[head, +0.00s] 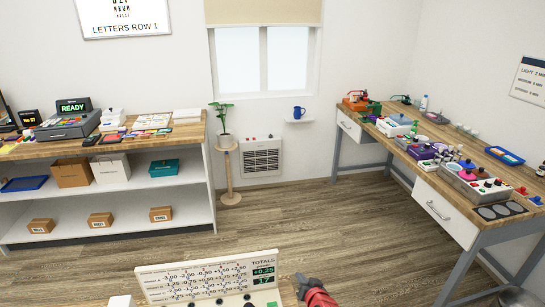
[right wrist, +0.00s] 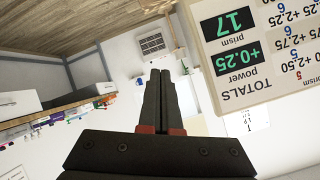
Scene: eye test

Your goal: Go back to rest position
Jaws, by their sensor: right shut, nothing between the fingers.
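My right gripper (head: 300,280) shows at the bottom of the head view, just right of the white totals board (head: 210,281). Its dark fingers point up and left from a red wrist part. In the right wrist view the two dark fingers of the right gripper (right wrist: 160,74) lie together, shut with nothing between them. The totals board (right wrist: 272,85) is close by on the right of that view, reading +0.25 and 17. I cannot tell whether the gripper touches it. My left gripper is in neither view.
A workbench (head: 385,140) with instruments runs along the right. A shelf counter (head: 208,165) with a till (head: 70,122) and boxes is on the left. A plant stand (head: 228,172) and wall heater (head: 261,158) are at the back. The wooden floor (head: 290,215) between is clear.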

